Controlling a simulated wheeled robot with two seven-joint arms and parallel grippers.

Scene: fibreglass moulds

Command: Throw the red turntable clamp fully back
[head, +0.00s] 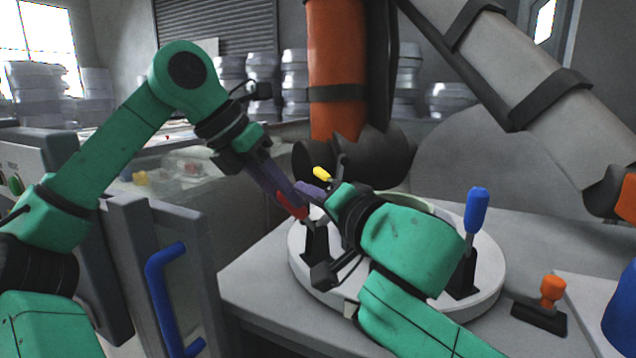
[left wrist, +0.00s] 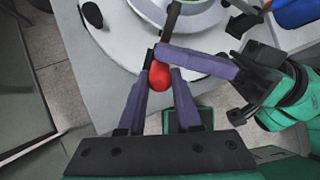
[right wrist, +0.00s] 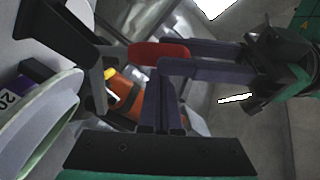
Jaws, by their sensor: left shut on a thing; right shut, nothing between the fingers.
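The red clamp handle (head: 291,206) slants up and left, outward from its black bracket (head: 315,242) at the left rim of the white turntable (head: 480,304). My left gripper (head: 288,196) is shut on this handle; in the left wrist view the red grip (left wrist: 160,77) sits between the purple fingers. My right gripper (head: 308,190) is shut and empty, its fingertips close beside the handle. In the right wrist view the red handle (right wrist: 158,53) lies just beyond the right fingertips (right wrist: 162,72); contact is unclear. My right forearm hides the turntable's middle.
A yellow clamp handle (head: 322,174) stands at the turntable's back and an upright blue one (head: 477,210) at its right. An orange knob (head: 552,290) stands right of it. A grey cabinet with a blue handle (head: 160,300) is at front left.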

